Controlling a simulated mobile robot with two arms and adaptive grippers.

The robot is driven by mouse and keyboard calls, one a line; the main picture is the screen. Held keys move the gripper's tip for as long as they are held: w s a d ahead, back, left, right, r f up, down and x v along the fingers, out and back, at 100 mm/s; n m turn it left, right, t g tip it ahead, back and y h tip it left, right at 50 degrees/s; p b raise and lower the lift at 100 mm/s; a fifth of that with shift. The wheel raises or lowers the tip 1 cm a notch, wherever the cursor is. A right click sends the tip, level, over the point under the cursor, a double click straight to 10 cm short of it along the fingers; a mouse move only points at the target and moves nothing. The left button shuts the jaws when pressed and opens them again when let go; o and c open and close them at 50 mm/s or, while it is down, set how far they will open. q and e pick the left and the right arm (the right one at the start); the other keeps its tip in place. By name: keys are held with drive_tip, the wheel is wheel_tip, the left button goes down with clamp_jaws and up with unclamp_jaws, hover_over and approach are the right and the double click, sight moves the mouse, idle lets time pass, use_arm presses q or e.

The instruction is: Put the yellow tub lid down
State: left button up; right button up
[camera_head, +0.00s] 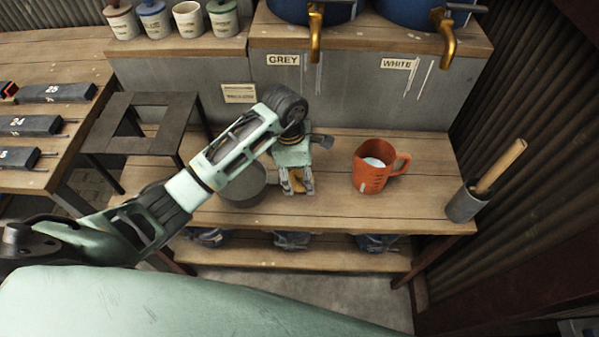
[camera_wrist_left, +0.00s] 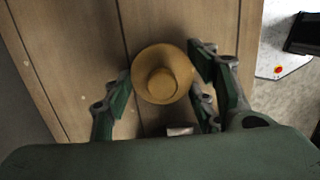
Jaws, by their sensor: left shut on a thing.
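The yellow tub lid (camera_wrist_left: 162,76) is a round tan-yellow disc with a raised knob, in the middle of the left wrist view. My left gripper (camera_wrist_left: 160,84) is shut on it, with fingers on both sides. In the head view the lid (camera_head: 297,182) shows only in part between the fingers of my left gripper (camera_head: 298,190), low over the wooden bench (camera_head: 330,215). I cannot tell whether the lid touches the bench. My right gripper is not in view.
A grey round pot (camera_head: 243,186) stands left of my gripper, partly behind my arm. An orange measuring jug (camera_head: 374,166) stands to the right. A grey holder (camera_head: 464,205) with a wooden handle is at the bench's right end. The bench's front middle is clear.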

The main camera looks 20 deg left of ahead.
use_arm(q)
drive_tip(key=shift+f, duration=0.1)
drive_tip(key=shift+f, duration=0.1)
drive_tip(key=o, duration=0.9)
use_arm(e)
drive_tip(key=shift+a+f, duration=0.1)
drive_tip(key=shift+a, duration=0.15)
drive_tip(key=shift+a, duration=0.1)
